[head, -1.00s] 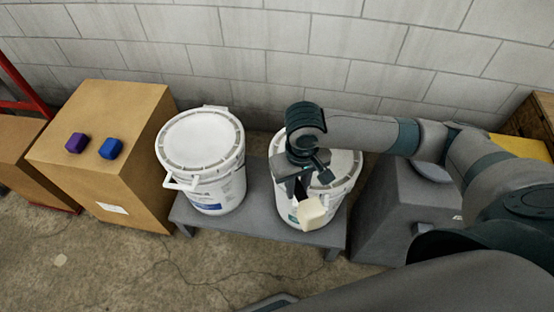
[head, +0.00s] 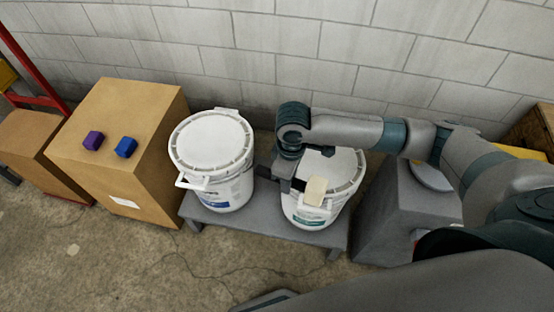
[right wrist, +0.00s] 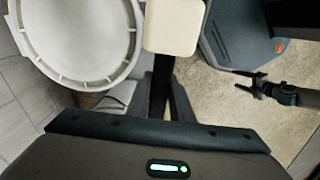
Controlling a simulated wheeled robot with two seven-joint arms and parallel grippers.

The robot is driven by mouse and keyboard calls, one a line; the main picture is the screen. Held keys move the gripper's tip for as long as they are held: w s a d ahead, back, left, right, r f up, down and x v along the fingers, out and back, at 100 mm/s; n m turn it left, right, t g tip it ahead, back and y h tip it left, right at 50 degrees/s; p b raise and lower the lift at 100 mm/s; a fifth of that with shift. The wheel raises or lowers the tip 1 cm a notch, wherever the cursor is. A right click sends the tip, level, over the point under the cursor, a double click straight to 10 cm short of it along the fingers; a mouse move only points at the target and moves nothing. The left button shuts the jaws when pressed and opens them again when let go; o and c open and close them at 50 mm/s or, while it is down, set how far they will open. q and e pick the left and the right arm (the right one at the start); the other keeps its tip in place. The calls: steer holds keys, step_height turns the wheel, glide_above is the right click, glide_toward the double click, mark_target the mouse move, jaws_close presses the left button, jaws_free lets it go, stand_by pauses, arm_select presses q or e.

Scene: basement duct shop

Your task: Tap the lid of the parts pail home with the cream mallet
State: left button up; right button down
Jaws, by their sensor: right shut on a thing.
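Two white lidded pails stand on a low grey bench (head: 262,216): a blue-labelled pail (head: 211,155) at left and a green-labelled pail (head: 301,221) at right. I cannot tell which is the parts pail. My right gripper (head: 296,182) is shut on the cream mallet's dark handle (right wrist: 160,90). The mallet's cream head (head: 315,190) shows in front of the right pail's near rim; contact is unclear. In the right wrist view the head (right wrist: 174,25) appears beside a white lid (right wrist: 80,35). My left gripper (right wrist: 258,84) appears small at right there; its jaws are unclear.
A cardboard box (head: 120,170) at left carries a purple block (head: 93,140) and a blue block (head: 125,147). A grey box-like stand (head: 400,215) is right of the bench. A block wall (head: 250,50) closes the back.

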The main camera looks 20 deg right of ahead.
arm_select(q)
steer(key=s+a+r+g+p, duration=0.1)
steer(key=s+a+p, duration=0.1)
steer(key=s, duration=0.4)
steer(key=s+a+r+g+p, duration=0.1)
steer(key=s+p, duration=0.3)
steer(key=s, duration=0.2)
steer(key=shift+s+a+g+y, duration=0.25)
steer(key=shift+a+g+y, duration=0.05)
steer(key=shift+a, duration=0.1)
arm_select(e)
steer(key=w+n, duration=0.1)
steer(key=n, duration=0.3)
steer(key=w+a+n, duration=0.1)
steer(key=w+n, duration=0.1)
steer(key=n, duration=0.2)
steer(key=w+n, duration=0.2)
steer(key=n, duration=0.2)
steer(key=shift+a+r, duration=0.25)
arm_select(q)
steer(key=shift+f, duration=0.25)
arm_select(e)
steer(key=shift+f, duration=0.15)
